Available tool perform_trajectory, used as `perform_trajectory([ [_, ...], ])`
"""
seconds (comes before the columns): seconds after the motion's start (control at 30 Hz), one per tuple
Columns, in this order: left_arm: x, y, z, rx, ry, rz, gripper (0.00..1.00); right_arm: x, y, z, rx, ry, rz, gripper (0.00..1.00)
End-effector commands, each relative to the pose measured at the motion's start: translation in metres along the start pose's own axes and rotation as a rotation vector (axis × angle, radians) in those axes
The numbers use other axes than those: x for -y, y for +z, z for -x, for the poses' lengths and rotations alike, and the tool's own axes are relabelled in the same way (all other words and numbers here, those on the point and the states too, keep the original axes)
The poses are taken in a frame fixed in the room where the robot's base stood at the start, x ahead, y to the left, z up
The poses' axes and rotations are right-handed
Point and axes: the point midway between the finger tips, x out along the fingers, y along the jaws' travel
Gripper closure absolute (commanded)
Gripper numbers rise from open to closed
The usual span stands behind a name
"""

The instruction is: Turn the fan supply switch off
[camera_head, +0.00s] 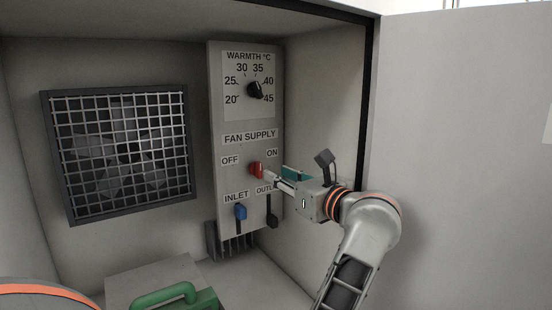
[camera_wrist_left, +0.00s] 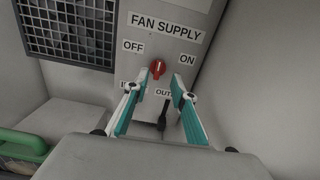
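The red fan supply switch (camera_head: 256,169) is a rotary knob on the grey control panel (camera_head: 217,120), below the labels OFF at its left and ON at its right. It also shows in the left wrist view (camera_wrist_left: 157,69). I cannot tell for sure which way it is turned. My left gripper (camera_head: 277,177) is at the panel just right of the knob in the head view. In the left wrist view its teal fingers (camera_wrist_left: 155,88) are spread apart and empty, with the knob between and just beyond the tips. My right gripper is not in view.
The warmth dial (camera_head: 254,90) is above the switch. A blue inlet lever (camera_head: 240,212) and a dark outlet lever (camera_head: 272,218) are close below. A grilled fan (camera_head: 120,150) is at left, a green-handled box (camera_head: 155,280) at lower left, and the cabinet side wall close at right.

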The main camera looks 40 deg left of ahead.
Motion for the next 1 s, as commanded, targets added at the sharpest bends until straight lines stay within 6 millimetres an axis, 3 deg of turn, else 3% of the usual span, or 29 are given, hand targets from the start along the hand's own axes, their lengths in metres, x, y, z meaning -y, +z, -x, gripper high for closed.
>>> perform_trajectory([
  [0.17,-0.004,-0.004,-0.006,0.001,0.003,-0.027,0.74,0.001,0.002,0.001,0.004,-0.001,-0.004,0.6],
  [0.6,-0.004,-0.003,-0.067,0.002,0.002,-0.025,0.74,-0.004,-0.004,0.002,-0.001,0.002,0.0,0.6],
  [1.0,-0.003,-0.004,-0.077,-0.001,0.0,-0.024,0.74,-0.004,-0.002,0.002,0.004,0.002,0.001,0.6],
])
